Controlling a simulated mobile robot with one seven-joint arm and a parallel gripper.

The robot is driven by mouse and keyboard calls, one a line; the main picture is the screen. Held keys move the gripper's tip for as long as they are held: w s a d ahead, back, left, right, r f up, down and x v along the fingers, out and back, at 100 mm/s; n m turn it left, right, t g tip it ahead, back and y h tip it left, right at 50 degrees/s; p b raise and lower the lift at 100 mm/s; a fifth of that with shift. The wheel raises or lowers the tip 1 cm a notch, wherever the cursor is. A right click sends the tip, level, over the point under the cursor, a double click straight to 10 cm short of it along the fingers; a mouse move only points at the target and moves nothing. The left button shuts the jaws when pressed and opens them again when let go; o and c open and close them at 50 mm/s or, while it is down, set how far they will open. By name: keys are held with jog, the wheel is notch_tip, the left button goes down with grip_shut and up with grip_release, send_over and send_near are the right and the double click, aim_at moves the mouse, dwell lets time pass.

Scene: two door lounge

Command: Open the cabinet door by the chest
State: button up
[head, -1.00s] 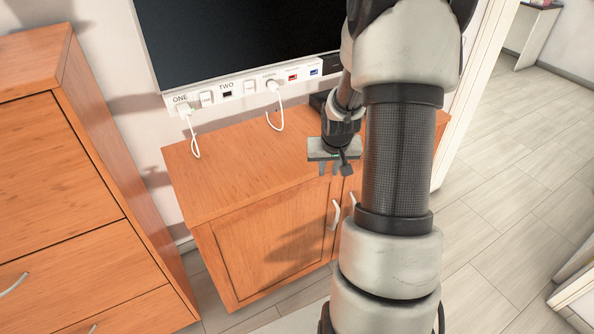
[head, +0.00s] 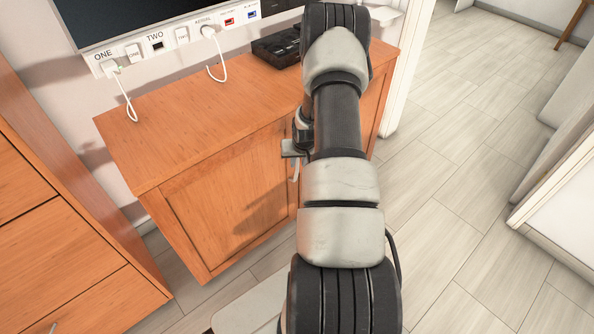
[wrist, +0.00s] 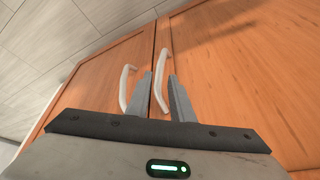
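The low wooden cabinet (head: 150,180) has two doors side by side. The door by the chest (head: 225,200) is the left one in the head view and looks shut; in the wrist view it is the right-hand door (wrist: 240,60). Its pale bar handle (wrist: 165,65) shows between my fingers in the wrist view. The other door's handle (wrist: 126,88) is just left of them. My gripper (wrist: 160,85) is open. Whether the fingers reach around the handle in depth, I cannot tell. In the head view my arm hides most of the gripper (head: 296,158) and the other door.
The wooden chest of drawers (head: 60,260) stands at the left, close to the cabinet. A screen and a socket strip (head: 170,38) are above the cabinet, with white cables hanging. A black box (head: 275,45) sits on top. Bare tiled floor (head: 460,130) lies to the right.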

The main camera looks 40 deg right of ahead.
aim_at(297, 166)
jog(key=b+x, duration=0.1)
jog(key=x, duration=0.5)
jog(key=shift+w+f, duration=0.1)
jog(key=shift+f, duration=0.1)
jog(key=shift+c, duration=0.3)
grip_shut()
